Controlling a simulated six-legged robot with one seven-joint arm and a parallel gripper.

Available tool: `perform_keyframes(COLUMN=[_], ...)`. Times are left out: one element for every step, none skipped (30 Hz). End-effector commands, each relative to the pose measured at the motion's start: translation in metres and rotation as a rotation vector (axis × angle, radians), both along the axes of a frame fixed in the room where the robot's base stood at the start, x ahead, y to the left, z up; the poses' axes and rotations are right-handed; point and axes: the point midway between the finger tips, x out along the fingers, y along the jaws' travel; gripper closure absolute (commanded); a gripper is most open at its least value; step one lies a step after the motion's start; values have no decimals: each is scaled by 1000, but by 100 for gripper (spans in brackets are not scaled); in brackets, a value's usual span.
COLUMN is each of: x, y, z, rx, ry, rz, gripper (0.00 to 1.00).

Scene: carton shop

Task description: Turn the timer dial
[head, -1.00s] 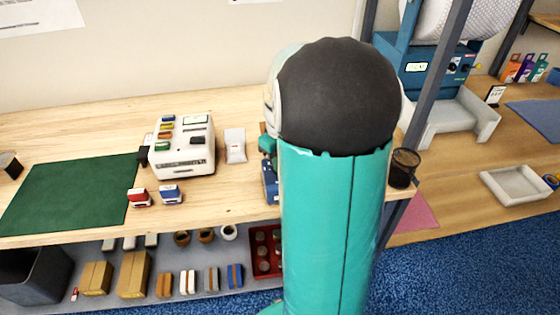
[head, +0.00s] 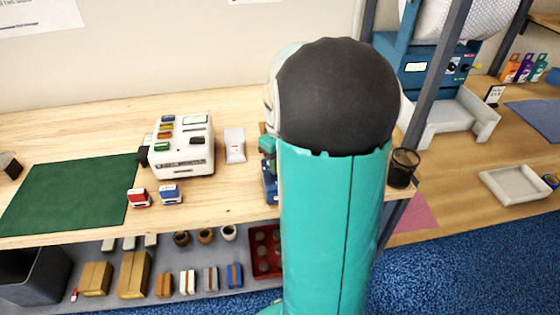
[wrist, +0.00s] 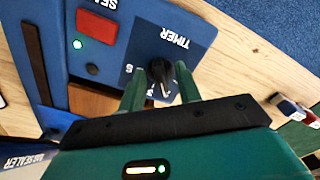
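The timer dial (wrist: 159,71) is a black round knob with a pale pointer, on the blue panel of the sealer (wrist: 106,62) beside the word TIMER. The pointer aims toward the gripper's body in the wrist view. In the head view only a small blue part of the sealer (head: 269,185) shows; my arm hides the dial and gripper there.
A red button (wrist: 96,24) and a lit green lamp (wrist: 77,44) are near the dial. A white label machine (head: 181,150), two stamps and a green mat (head: 72,190) lie left on the bench. A black mesh cup (head: 402,168) stands right of my arm.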

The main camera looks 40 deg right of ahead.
Motion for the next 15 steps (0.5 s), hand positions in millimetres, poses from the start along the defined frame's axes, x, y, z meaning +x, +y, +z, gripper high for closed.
perform_keyframes(x=[0, 0, 0, 1, 1, 1, 1, 1, 1, 1, 1, 1, 1, 1, 1], y=[0, 0, 0, 0, -1, -1, -1, -1, 0, -1, -1, 0, 0, 0, 0], z=[0, 1, 3, 5, 8, 13, 17, 22, 30, 36, 43, 52, 59, 65, 74], rx=[0, -1, -1, -2, -2, -3, -3, -3, -3, -4, -4, -4, -4, -4, -3], ry=[0, -1, -1, -2, -3, -3, -3, -4, -4, -4, -5, -5, -4, -5, -4], rz=[0, 0, 0, 0, 0, 0, 0, 0, 0, 0, 0, 1, 1, 1, 1], gripper=[66, 66, 66, 66, 66, 66, 66, 66, 66, 66, 66, 66, 66, 66, 66])
